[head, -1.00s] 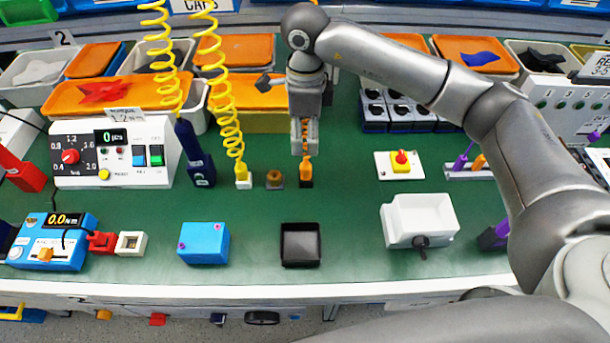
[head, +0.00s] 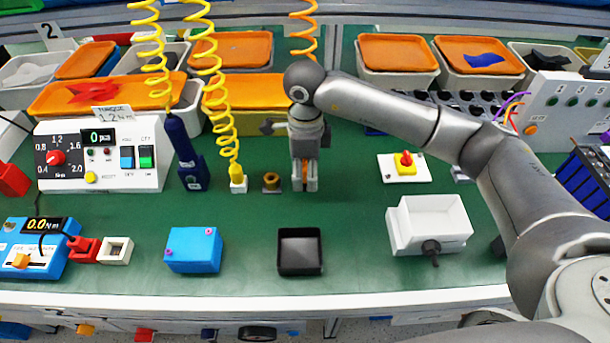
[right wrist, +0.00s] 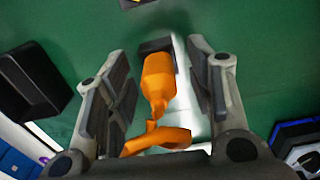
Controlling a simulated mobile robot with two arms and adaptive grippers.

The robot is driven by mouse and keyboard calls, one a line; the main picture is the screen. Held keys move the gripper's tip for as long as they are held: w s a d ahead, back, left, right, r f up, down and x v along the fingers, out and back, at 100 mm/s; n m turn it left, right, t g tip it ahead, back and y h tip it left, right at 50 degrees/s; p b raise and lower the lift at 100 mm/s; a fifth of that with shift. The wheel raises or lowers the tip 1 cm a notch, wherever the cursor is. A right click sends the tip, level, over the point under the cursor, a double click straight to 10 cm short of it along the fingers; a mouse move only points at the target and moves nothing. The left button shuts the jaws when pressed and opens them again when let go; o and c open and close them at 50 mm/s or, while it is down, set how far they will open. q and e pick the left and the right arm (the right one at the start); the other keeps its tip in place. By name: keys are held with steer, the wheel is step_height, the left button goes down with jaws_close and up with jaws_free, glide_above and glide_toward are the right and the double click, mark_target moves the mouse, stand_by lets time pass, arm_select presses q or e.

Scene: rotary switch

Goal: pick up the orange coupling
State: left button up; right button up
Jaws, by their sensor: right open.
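The orange coupling (head: 305,171) stands on the green bench top, hanging from an orange coiled hose (head: 303,30) that passes behind my right arm. My right gripper (head: 306,186) points down over it, fingers low near the bench. In the right wrist view the coupling (right wrist: 159,80) lies between the two open fingers, with a visible gap on each side. A dark block (right wrist: 155,46) sits at its far end. The fingers partly hide the coupling in the head view. My left gripper is not in view.
A small brass fitting (head: 271,181) and a yellow coiled hose with a white-yellow end (head: 238,184) stand close to the left. A black tray (head: 300,268) and blue box (head: 193,265) lie in front. A yellow-red rotary switch (head: 404,165) and white box are right.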

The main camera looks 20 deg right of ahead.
steer(key=shift+c, duration=0.9)
jaws_close()
steer(key=shift+r+p, duration=0.35)
steer(key=shift+r, duration=0.25)
step_height(320, 180, up, 3)
steer(key=shift+f+p, duration=0.2)
steer(key=shift+p, duration=0.4)
steer(key=s+a+r+p, duration=0.4)
steer(key=s+a+r, duration=0.5)
steer(key=a, duration=0.1)
steer(key=shift+a+r+p, duration=0.15)
steer(key=shift+a+p, duration=0.2)
steer(key=shift+p, duration=0.05)
